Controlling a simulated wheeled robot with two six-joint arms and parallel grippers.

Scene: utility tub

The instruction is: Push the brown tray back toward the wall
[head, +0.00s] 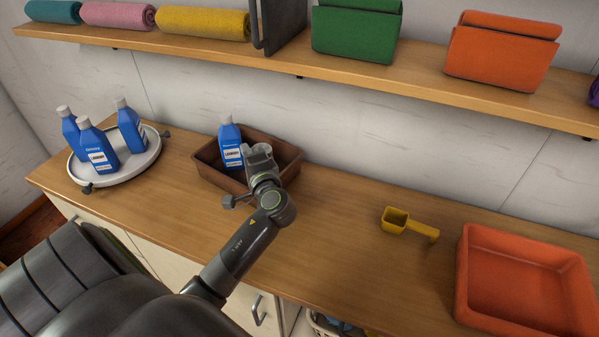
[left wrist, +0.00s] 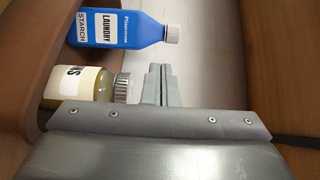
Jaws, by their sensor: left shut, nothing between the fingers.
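The brown tray (head: 216,179) stands on the wooden counter, left of the middle in the head view. A blue laundry starch bottle (head: 230,148) stands upright in it; the bottle also shows in the left wrist view (left wrist: 122,28). A jar with a metal lid (left wrist: 90,86) is beside the bottle in the left wrist view. My left gripper (head: 258,153) is over the tray in the head view and hides part of its front and inside. Its fingers (left wrist: 160,84) are shut and empty, close to the jar's lid. I cannot tell whether they touch the tray. My right gripper is not in view.
A round white turntable (head: 125,172) with several blue bottles stands left of the tray. A yellow scoop (head: 397,221) and an orange bin (head: 520,285) are to the right. A shelf (head: 330,75) runs along the wall above. The counter between tray and scoop is clear.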

